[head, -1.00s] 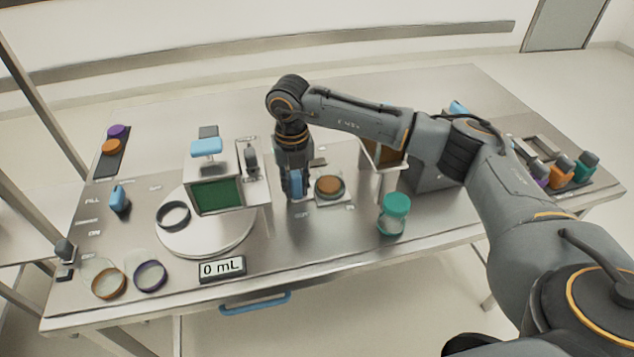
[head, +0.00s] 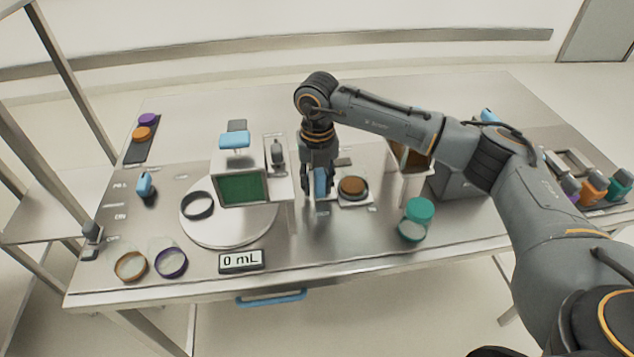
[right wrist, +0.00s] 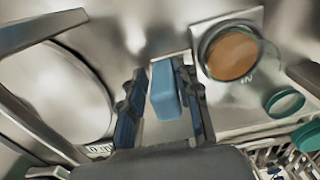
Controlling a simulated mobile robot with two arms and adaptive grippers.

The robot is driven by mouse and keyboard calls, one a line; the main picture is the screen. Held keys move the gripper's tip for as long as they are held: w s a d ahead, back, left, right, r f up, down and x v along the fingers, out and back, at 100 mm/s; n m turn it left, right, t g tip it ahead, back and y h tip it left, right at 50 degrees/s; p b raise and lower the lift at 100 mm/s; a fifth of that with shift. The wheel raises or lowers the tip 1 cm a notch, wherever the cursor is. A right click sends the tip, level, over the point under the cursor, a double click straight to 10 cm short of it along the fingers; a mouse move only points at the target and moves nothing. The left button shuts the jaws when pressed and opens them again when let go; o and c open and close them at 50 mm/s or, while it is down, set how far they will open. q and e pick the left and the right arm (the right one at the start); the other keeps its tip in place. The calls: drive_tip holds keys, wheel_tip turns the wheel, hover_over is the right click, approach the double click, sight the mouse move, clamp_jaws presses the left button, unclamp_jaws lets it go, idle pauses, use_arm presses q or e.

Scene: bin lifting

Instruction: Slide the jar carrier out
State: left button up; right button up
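The jar carrier is a small pale plate (right wrist: 262,18) bearing a round glass jar (head: 352,188) with brown-orange contents, on the table right of the weighing-like stand. The jar also shows in the right wrist view (right wrist: 232,55). The carrier's upright blue handle (right wrist: 166,90) stands at its left side. My right gripper (right wrist: 163,95) points down with a finger on each side of this handle. The right finger is close to or touching it; a gap shows at the left finger. The handle is partly hidden in the head view. My left gripper is out of view.
A box with a green window (head: 240,188) and a round white turntable (head: 222,238) stand left of my gripper. Table between display and jar is clear.

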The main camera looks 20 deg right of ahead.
wheel_tip(320, 180, up, 12)
drive_tip(key=shift+f, duration=0.1)
idle(0.7)
